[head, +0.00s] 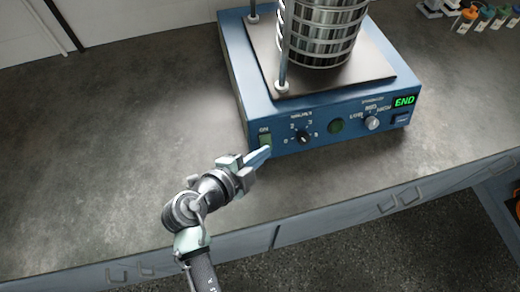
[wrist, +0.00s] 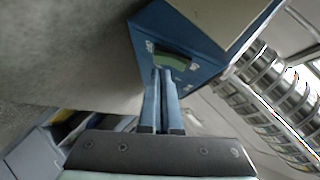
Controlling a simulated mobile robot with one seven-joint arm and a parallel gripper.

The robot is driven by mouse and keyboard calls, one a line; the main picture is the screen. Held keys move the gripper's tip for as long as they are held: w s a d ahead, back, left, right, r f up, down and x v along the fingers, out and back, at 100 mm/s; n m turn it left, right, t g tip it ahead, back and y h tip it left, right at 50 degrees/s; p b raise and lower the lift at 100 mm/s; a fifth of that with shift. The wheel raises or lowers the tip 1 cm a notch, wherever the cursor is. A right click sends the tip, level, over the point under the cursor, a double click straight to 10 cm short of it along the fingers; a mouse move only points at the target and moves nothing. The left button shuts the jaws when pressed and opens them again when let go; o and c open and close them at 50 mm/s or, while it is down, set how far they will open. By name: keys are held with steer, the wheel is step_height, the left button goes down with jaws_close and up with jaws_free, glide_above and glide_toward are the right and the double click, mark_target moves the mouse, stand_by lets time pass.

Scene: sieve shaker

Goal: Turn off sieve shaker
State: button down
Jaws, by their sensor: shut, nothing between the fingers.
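The blue sieve shaker (head: 237,60) stands on the grey bench with a stack of metal sieves (head: 318,35) on top. Its front panel has a green rocker switch (head: 265,141) under an "ON" label at the left end. The lit display (head: 404,101) at the right end reads "END". My gripper (head: 265,154) is shut and empty, its fingertips just below and in front of the green switch. In the wrist view the closed fingers (wrist: 162,75) point at the green switch (wrist: 172,60). I cannot tell whether they touch it.
Small bottles (head: 484,17) stand at the back right. The bench left of the shaker is clear.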

steer(key=shift+w+a+f, duration=0.15)
steer(key=shift+w+f, duration=0.15)
steer(key=shift+w, duration=0.05)
steer(key=shift+f, duration=0.1)
steer(key=f+b, duration=0.1)
steer(key=b, duration=0.3)
steer(key=shift+w+t, duration=0.15)
steer(key=shift+t, duration=0.25)
steer(key=shift+a+r+m, duration=0.1)
steer(key=shift+m, duration=0.2)
steer(key=shift+r, duration=0.25)
steer(key=shift+r, duration=0.1)
